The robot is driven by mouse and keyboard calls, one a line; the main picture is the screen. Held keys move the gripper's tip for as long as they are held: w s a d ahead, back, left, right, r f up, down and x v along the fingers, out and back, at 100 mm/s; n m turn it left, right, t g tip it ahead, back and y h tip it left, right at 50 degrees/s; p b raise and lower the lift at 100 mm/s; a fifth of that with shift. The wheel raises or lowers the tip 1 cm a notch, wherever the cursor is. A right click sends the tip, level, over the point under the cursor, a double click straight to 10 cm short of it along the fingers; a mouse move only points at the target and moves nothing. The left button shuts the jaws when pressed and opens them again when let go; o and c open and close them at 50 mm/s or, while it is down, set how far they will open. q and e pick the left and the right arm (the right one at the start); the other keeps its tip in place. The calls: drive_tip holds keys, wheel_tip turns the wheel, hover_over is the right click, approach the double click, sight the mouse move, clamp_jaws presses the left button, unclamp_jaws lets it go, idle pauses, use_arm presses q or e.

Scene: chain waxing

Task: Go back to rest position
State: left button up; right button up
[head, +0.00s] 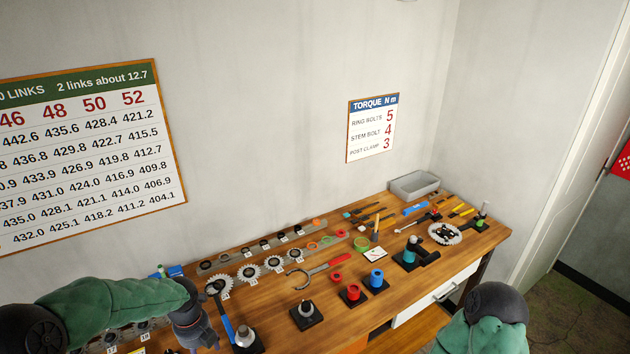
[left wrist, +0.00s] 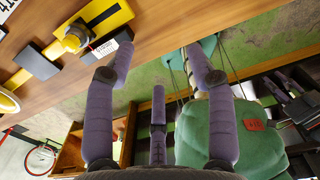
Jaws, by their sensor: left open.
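My left arm comes in from the lower left in the head view, over the left part of the workbench. Its gripper (head: 196,334) is low in that picture, beside a blue-handled tool (head: 226,325), and its fingertips are hard to make out there. In the left wrist view the purple fingers of my left gripper (left wrist: 160,76) stand apart with nothing between them. My right arm shows at the bottom right of the head view, in front of the bench, with its gripper out of that picture. Small purple fingers at the right of the left wrist view look like my right gripper (left wrist: 286,88).
The wooden workbench (head: 270,308) holds sprockets (head: 249,272), a red-handled tool (head: 325,267), red and blue cups on black blocks, and a grey bin (head: 414,185). A white drawer (head: 435,295) is at its front. The left wrist view shows the bench edge and a yellow tool (left wrist: 92,27).

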use_arm(q)
drive_tip(key=s+d+f+n+h, duration=0.3)
drive_tip(key=s+d+f+n, duration=0.2)
drive_tip(key=d+f+n, duration=0.75)
drive_tip(key=s+d+f+n+h, duration=0.1)
drive_tip(key=s+d+f+n, duration=0.25)
drive_tip(key=s+n, duration=0.45)
drive_tip(key=s+d+f+n, duration=0.3)
drive_tip(key=s+f+n, duration=0.15)
drive_tip(key=n, duration=0.65)
wheel_tip(320, 180, down, 18)
drive_tip(key=b, duration=1.7)
drive_tip(key=shift+w+r, duration=0.25)
use_arm(e)
wheel_tip(320, 180, down, 17)
drive_tip(key=shift+w, duration=0.2)
use_arm(q)
drive_tip(key=shift+d+n, duration=0.1)
drive_tip(key=shift+n, duration=0.15)
